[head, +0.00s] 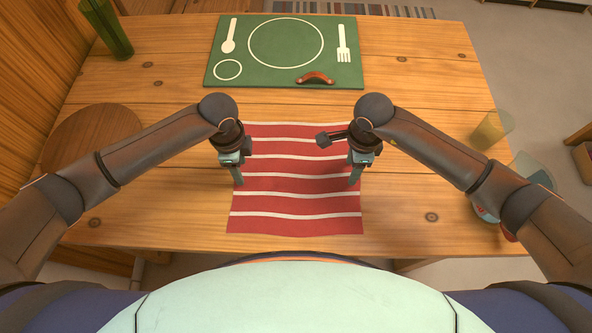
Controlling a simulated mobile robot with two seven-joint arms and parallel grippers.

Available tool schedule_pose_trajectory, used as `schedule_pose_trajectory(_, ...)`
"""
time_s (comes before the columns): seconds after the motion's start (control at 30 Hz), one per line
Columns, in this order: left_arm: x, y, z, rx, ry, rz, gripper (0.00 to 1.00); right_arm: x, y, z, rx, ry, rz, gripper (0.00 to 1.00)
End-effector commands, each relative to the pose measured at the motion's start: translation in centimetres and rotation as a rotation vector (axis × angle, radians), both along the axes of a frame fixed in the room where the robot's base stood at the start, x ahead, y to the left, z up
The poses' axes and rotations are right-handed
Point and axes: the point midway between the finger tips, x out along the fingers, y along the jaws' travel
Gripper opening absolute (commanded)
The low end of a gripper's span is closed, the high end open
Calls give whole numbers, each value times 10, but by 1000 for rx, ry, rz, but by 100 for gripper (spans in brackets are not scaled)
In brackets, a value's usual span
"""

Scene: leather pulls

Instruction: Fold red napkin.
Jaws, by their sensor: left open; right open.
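The red napkin (296,187) with white stripes lies spread out on the wooden table, close to the front edge. Its surface looks slightly wavy. My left gripper (238,181) is open and points down at the napkin's left edge. My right gripper (354,181) is open and points down at the napkin's right edge. Both grippers are about level with each other, near the middle of the napkin's sides. I cannot tell whether the fingertips touch the cloth. The arms and wrists hide small parts of the napkin's upper side edges.
A green placemat (215,72) with white outlines and a brown leather pull (316,78) lies behind the napkin. A green glass (108,30) stands back left, a round brown board (90,135) lies left, and a yellowish glass (488,131) stands right.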

Motion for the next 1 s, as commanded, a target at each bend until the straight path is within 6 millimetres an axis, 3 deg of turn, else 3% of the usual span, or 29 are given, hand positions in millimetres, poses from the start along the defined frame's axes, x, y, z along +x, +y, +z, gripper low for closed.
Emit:
schedule_pose_trajectory(0.93,-1,1,-1,2,2,1,0,0,0,-1,-1,1,0,0)
schedule_pose_trajectory(1.0,-1,1,-1,2,2,1,0,0,0,-1,-1,1,0,0)
